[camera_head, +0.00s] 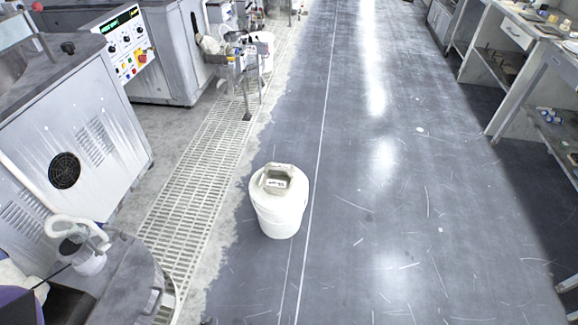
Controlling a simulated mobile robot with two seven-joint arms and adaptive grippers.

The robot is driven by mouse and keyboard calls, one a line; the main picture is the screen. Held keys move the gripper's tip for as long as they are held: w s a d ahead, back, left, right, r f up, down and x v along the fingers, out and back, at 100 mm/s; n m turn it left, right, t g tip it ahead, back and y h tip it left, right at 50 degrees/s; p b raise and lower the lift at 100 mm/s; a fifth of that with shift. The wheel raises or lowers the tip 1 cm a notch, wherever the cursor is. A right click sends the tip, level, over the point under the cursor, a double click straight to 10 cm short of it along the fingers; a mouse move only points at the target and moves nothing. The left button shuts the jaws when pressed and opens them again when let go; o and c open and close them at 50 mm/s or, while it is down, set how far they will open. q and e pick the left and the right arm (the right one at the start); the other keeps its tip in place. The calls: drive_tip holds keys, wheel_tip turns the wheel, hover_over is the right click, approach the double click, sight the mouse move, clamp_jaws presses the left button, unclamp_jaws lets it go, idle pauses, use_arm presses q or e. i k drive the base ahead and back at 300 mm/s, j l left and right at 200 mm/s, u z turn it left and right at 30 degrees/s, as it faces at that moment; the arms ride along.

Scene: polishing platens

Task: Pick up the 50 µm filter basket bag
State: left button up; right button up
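A white bucket (279,212) stands upright on the grey floor in the middle of the view. A greyish-beige item (277,177) with a small pale label lies on its top; the label's print is too small to read. I cannot tell whether this item is the 50 µm filter basket bag. A whitish, cloth-like bundle (211,45) hangs near a stand at the machines farther back; I cannot tell what it is either. Neither of my grippers shows in this view.
A grey machine (110,150) and a control panel (126,45) stand at left. A grey drum (125,275) with a white hose (75,223) is at lower left. A floor grating (190,175) runs alongside. Workbenches (512,32) line the right. The floor between is open.

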sight(276, 178)
drive_tip(key=i+j+z, duration=0.35)
drive_tip(key=i+j, duration=0.3)
drive_tip(key=i, duration=0.15)
drive_tip(key=i+j+z, duration=0.35)
drive_tip(key=i+j, duration=0.35)
drive_tip(key=j, duration=0.15)
